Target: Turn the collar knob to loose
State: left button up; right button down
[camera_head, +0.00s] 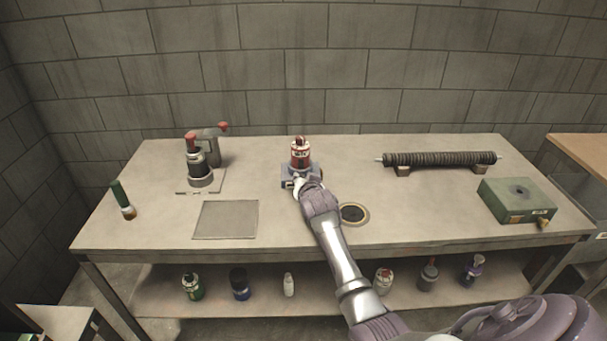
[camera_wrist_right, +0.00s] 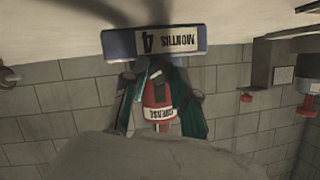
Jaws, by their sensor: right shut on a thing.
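A red canister (camera_head: 300,152) with a white and black label stands upright in a blue-grey base (camera_head: 286,170) at the middle back of the bench. In the right wrist view, which is upside down, the labelled base (camera_wrist_right: 118,43) and the red canister (camera_wrist_right: 157,92) show close up. My right gripper (camera_head: 298,184) is at the front of the base. Its dark green fingers (camera_wrist_right: 158,78) are shut on a small part there, which seems to be the collar knob. The fingers mostly hide it, so its setting cannot be read. My left gripper is not in view.
A red-handled press (camera_head: 200,172) and a green-handled brush (camera_head: 122,200) are at left, near a flat grey plate (camera_head: 226,220). A ringed hole (camera_head: 353,213) is right of my forearm.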

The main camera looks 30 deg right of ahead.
jog(key=shift+a+r+n+g+h, duration=0.1)
jog(key=shift+n+g+h, duration=0.25)
jog(key=shift+n, duration=0.25)
jog(key=shift+w+a+n+g+h, duration=0.15)
jog(key=shift+n+g+h, duration=0.2)
jog(key=shift+n+h, duration=0.45)
jog(key=n+b, duration=0.1)
jog(key=n+h, duration=0.1)
jog(key=shift+a+f+n+g+b, duration=0.1)
jog(key=shift+f+n+g+b, duration=0.15)
jog(key=shift+n+g+b, duration=0.15)
jog(key=shift+w+a+n+h+b, duration=0.1)
jog(key=shift+n+h+b, duration=0.65)
jog(key=shift+n+b, duration=0.2)
jog(key=shift+n+g+h+b, duration=0.3)
jog(key=shift+n+h+b, duration=0.1)
jog(key=shift+n, duration=0.25)
jog(key=c, duration=0.9)
grip_release()
